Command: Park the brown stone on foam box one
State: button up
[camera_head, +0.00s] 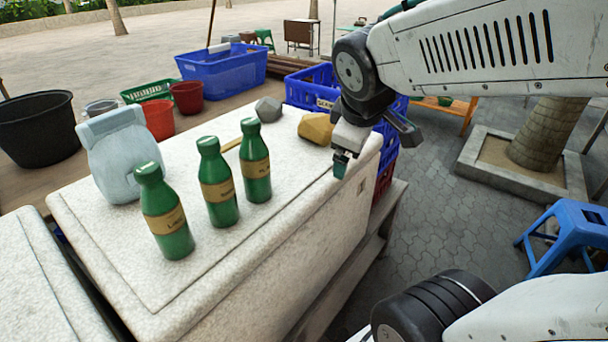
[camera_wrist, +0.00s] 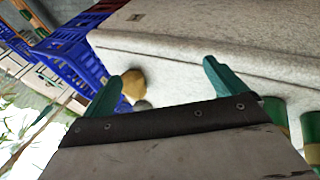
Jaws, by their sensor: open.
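The brown stone (camera_head: 315,129), a yellowish-brown lump, rests on the far right end of the lid of a large white speckled foam box (camera_head: 290,230). A second white foam box (camera_head: 35,285) shows at lower left; I see no number on either. My gripper (camera_head: 341,163) hangs by the right edge of the large box, just right of the brown stone and partly in front of it. In the wrist view the green fingers of my gripper (camera_wrist: 160,72) are apart with nothing held. The brown stone (camera_wrist: 133,84) appears beside the left finger, partly covered by it.
A grey stone (camera_head: 268,109) lies left of the brown one. Three green bottles (camera_head: 218,190) and a pale jug (camera_head: 118,150) stand on the same lid. Blue crates (camera_head: 310,88) are stacked behind. A blue stool (camera_head: 570,232) stands right on open paving.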

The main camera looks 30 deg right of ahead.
jog(key=s+a+f+m+g+y, duration=0.1)
jog(key=s+a+m+g+y, duration=0.2)
jog(key=s+a, duration=0.6)
jog(key=s+m, duration=0.1)
jog(key=m, duration=0.1)
jog(key=shift+s+a+f+m+g+y, duration=0.25)
jog(key=shift+s+a+m+g+y, duration=0.05)
jog(key=shift+s+a+m+g, duration=0.1)
jog(key=shift+w, duration=0.1)
